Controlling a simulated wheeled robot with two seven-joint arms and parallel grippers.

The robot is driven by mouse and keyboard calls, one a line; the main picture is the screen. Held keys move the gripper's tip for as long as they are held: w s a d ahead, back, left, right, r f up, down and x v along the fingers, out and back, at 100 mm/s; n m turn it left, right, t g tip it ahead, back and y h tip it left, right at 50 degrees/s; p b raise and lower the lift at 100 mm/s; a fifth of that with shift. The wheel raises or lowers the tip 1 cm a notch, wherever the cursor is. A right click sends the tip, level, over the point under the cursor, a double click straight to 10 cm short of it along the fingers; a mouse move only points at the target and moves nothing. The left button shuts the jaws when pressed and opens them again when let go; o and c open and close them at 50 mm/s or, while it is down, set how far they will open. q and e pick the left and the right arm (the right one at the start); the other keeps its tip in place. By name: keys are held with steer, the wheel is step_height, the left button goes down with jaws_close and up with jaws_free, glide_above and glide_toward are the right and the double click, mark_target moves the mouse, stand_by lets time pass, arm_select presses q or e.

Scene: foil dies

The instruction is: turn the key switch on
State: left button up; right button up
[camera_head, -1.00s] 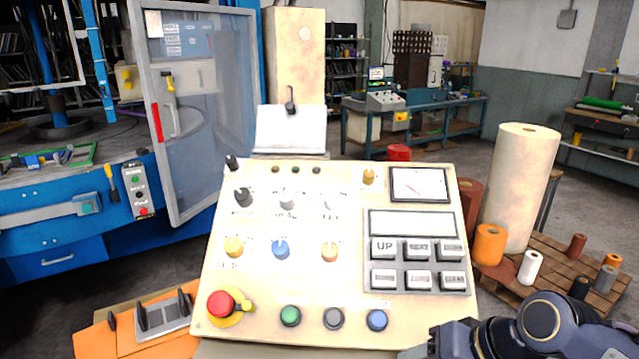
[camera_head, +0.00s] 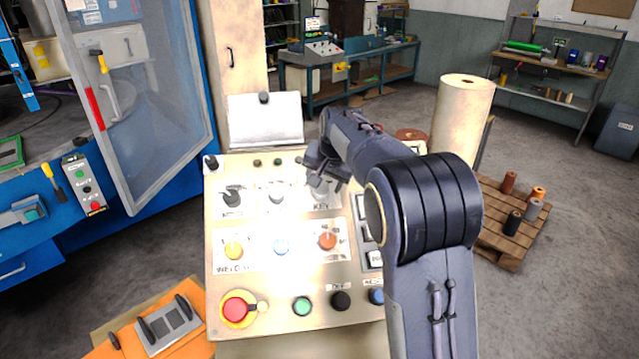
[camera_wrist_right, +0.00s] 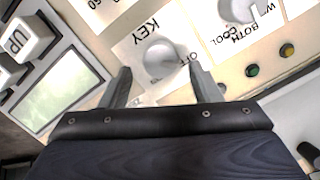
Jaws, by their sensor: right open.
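The key switch (camera_wrist_right: 158,57) is a round grey-silver knob on a white plate lettered KEY and OFF, in the right wrist view. It lies between and just beyond my right gripper's two fingertips (camera_wrist_right: 160,76); contact cannot be told. In the head view my right gripper (camera_head: 322,182) hangs over the upper right of the cream control panel (camera_head: 290,218) and largely covers the key switch. The right gripper is open, with nothing between its fingers. My left gripper is not in view.
A grey selector knob (camera_head: 277,194) and a black one (camera_head: 232,197) sit left of the key switch.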

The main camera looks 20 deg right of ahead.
mark_target(322, 186)
steer(key=x, duration=0.2)
steer(key=shift+w+a+f, duration=0.1)
steer(key=shift+w+f, duration=0.1)
steer(key=shift+f, duration=0.05)
steer(key=shift+w+f+p, duration=0.25)
steer(key=shift+f+p, duration=0.05)
steer(key=shift+f, duration=0.3)
steer(key=c, duration=1)
